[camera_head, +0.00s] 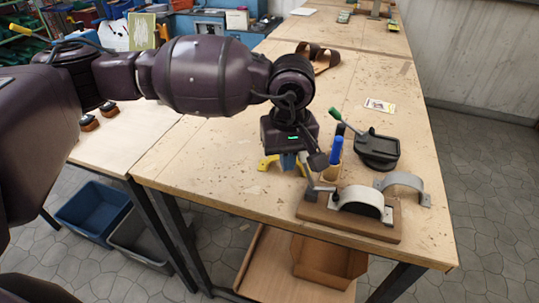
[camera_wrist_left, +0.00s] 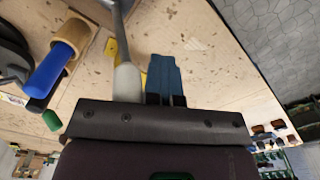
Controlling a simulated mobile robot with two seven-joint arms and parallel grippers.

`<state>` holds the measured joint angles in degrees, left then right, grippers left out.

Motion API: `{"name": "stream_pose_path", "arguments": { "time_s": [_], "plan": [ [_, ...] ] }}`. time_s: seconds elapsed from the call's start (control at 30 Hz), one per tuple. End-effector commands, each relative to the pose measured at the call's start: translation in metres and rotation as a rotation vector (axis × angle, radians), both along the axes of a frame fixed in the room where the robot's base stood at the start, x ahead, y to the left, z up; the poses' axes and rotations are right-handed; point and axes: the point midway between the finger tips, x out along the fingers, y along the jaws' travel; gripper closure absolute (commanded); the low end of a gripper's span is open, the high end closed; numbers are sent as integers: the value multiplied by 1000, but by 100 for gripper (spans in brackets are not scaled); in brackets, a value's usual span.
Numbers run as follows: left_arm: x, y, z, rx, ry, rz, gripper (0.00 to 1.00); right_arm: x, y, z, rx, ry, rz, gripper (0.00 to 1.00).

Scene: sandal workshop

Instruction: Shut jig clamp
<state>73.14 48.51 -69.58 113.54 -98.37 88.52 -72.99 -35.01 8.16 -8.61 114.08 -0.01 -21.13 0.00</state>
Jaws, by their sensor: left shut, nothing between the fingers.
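My left gripper (camera_head: 289,163) is shut and empty, pointing down just left of the lever. In the left wrist view its blue fingers (camera_wrist_left: 164,76) are together beside the lever's pale grip (camera_wrist_left: 127,82). The grip appears very close; I cannot tell whether they touch. My right gripper is out of view.
A blue-handled tool (camera_head: 336,146) in a wooden holder stands close behind the lever. A black device (camera_head: 377,150) with a green handle is behind the jig. A yellow object (camera_head: 267,164) lies beside my gripper. The bench's left part is bare.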

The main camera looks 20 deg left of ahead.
Motion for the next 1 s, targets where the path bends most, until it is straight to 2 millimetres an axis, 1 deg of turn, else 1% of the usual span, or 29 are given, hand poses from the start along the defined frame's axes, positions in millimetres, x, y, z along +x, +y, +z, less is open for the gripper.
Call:
{"name": "stream_pose_path", "arguments": {
  "time_s": [0.03,0.37,0.53,0.67,1.0],
  "plan": [
    [-4,-3,-8,4,16,-6,100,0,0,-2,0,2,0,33],
    [-4,-15,-4,4,17,-6,100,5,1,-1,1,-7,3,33],
    [-4,-14,-2,5,15,-4,100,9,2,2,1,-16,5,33],
    [-4,-12,7,5,12,-3,100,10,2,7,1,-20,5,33],
    [-2,-8,39,2,5,-2,100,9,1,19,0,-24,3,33]
  ]
}}
